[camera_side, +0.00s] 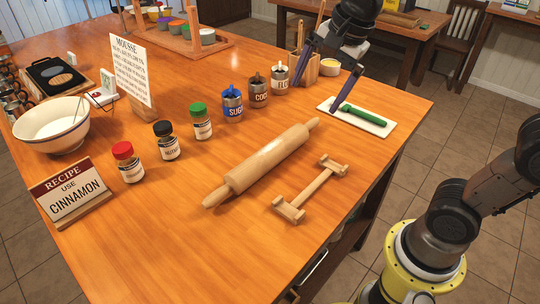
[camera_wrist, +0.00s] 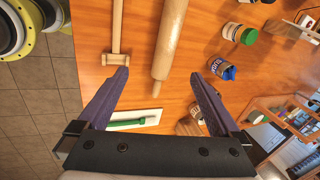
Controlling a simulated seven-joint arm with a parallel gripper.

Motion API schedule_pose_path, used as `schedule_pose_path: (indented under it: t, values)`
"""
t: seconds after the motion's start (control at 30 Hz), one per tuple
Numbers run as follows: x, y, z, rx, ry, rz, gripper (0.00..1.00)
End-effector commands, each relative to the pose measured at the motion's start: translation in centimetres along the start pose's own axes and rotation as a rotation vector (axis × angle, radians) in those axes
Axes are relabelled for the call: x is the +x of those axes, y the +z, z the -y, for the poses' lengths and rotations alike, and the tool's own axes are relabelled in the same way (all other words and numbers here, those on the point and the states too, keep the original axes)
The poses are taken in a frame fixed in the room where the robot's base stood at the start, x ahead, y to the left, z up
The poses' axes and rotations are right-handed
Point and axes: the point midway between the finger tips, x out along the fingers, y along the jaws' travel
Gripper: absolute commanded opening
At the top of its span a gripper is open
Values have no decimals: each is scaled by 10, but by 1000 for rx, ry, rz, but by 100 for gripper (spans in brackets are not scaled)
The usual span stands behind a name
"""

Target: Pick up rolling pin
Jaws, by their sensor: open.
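The rolling pin (camera_side: 268,158) is light wood and lies flat on the table, slanting from lower left to upper right in the side view. In the wrist view the rolling pin (camera_wrist: 170,38) runs down from the top edge, its lower handle ending between and beyond my fingers. My gripper (camera_side: 331,76) is open and empty above the far right part of the table, apart from the pin. In the wrist view my gripper (camera_wrist: 160,76) shows both dark fingers spread wide.
A wooden rest (camera_side: 312,190) lies right of the pin. A white board (camera_side: 375,124) with a green-handled tool (camera_side: 362,115) lies under my gripper. Spice jars (camera_side: 166,143), labelled canisters (camera_side: 232,104), a bowl (camera_side: 50,125) and a recipe sign (camera_side: 68,192) stand left. The front table area is clear.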

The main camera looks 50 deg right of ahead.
Motion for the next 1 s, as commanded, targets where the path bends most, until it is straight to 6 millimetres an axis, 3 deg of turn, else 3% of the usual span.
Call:
schedule_pose_path:
  t: [0.1,0.27,0.57,0.8,1.0]
  values:
    - [30,4,34,121,72,3,100]
    - [65,10,53,123,143,5,100]
    - [102,15,47,110,191,6,100]
    - [146,15,38,110,192,6,100]
    - [165,16,35,110,188,6,100]
